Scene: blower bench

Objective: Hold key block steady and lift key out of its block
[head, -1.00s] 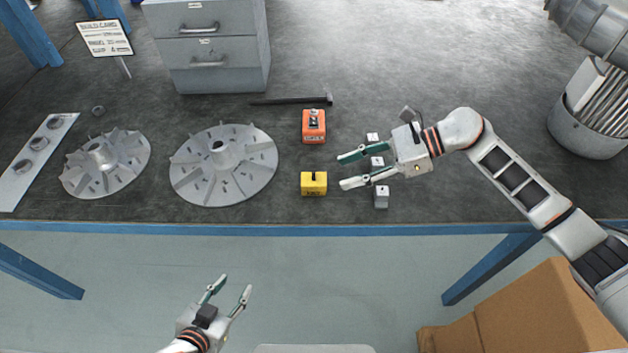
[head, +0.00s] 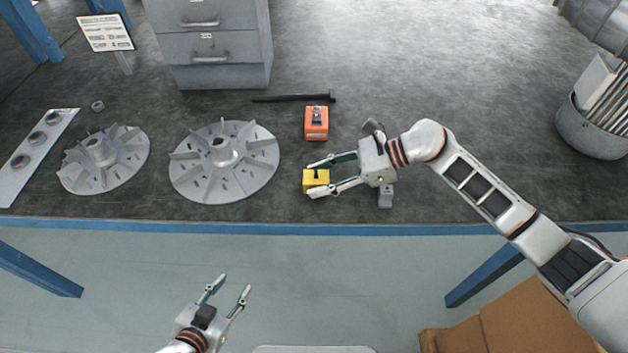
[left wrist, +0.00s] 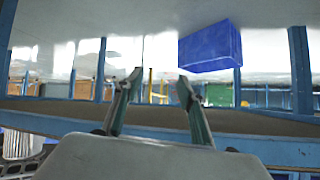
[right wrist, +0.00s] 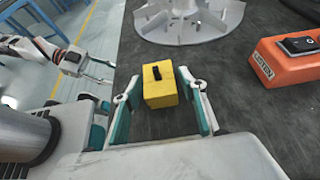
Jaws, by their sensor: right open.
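The yellow key block (head: 309,187) sits on the dark bench near its front edge. It also shows in the right wrist view (right wrist: 160,96), with the dark key (right wrist: 156,73) standing up out of its top. My right gripper (head: 318,178) is open, with its fingers on either side of the block; in the right wrist view its fingers (right wrist: 159,92) flank the block with gaps visible. My left gripper (head: 229,283) is open and empty, in front of the bench over the floor; its parted fingers also show in the left wrist view (left wrist: 158,82).
An orange switch box (head: 316,125) stands behind the block, with a dark bar tool (head: 290,98) beyond it. Two finned metal wheels (head: 224,160) (head: 104,157) lie to the left. A small grey block (head: 386,198) is partly under my right gripper. The blue front edge (head: 200,227) borders the bench.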

